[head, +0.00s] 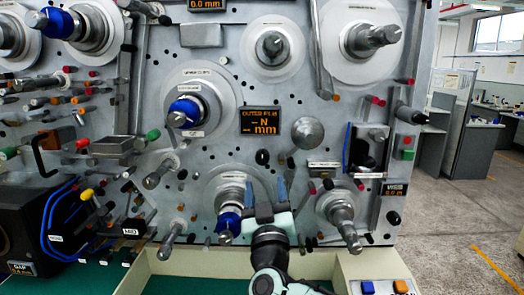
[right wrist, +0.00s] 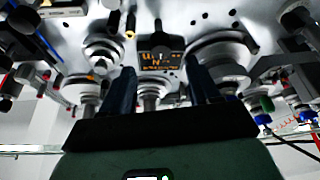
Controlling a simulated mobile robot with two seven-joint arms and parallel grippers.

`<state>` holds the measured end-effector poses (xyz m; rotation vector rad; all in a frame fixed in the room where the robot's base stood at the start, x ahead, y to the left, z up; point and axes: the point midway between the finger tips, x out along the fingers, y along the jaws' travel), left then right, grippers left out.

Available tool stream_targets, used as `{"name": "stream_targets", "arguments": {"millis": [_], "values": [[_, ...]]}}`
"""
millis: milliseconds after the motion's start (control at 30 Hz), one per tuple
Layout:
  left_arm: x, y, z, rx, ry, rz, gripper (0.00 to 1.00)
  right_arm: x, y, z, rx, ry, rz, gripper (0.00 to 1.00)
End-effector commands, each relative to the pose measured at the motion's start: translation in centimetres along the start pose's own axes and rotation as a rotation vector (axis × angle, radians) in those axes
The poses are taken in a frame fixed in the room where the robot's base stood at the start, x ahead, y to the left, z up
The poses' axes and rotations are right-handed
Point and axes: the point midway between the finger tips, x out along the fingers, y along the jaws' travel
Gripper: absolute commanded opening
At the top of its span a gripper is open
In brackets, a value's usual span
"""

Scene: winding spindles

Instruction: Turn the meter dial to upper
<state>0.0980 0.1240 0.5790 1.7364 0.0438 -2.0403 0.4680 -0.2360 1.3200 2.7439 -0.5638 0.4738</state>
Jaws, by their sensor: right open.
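A dark meter display (head: 260,121) with orange letters "N" and "mm" sits in the middle of the grey panel; it also shows in the right wrist view (right wrist: 160,57). A round silver knob (head: 308,133) is to its right, but I cannot tell whether this is the meter dial or where it points. My right gripper (head: 265,190) points up at the panel, below the display, with its two dark fingers apart. In the right wrist view nothing shows held between the fingers (right wrist: 162,88). My left gripper is not in view.
Spindles stick out around the right gripper: a blue-ended one (head: 229,222) on its left and a metal one (head: 342,218) on its right. Another blue-capped spindle (head: 186,111) is upper left. Levers and pegs crowd the left side. Open floor (head: 470,215) lies right of the panel.

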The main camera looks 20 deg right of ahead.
Motion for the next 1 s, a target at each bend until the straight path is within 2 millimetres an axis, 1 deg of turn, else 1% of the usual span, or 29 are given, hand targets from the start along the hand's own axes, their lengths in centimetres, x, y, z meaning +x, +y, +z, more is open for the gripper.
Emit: {"name": "stream_targets", "arguments": {"millis": [33,300,400,500,600,700,1000], "values": [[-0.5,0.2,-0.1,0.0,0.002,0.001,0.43,1.1,0.0,-0.1,-0.001,0.0,0.002,0.61],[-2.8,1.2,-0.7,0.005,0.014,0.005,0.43,6.9,0.1,-0.3,-0.001,0.001,0.003,0.61],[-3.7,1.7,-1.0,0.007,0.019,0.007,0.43,8.8,0.1,-0.3,-0.002,0.002,0.003,0.61],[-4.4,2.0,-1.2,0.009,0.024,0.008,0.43,10.3,0.1,-0.3,-0.001,0.002,0.001,0.61],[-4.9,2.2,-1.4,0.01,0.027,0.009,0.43,11.3,0.1,-0.2,-0.001,0.001,0.001,0.61],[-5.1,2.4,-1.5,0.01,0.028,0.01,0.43,11.8,0.0,-0.1,0.0,0.0,0.0,0.61],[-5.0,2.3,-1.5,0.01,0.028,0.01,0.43,11.9,0.0,0.0,0.0,0.0,0.0,0.61]]}}
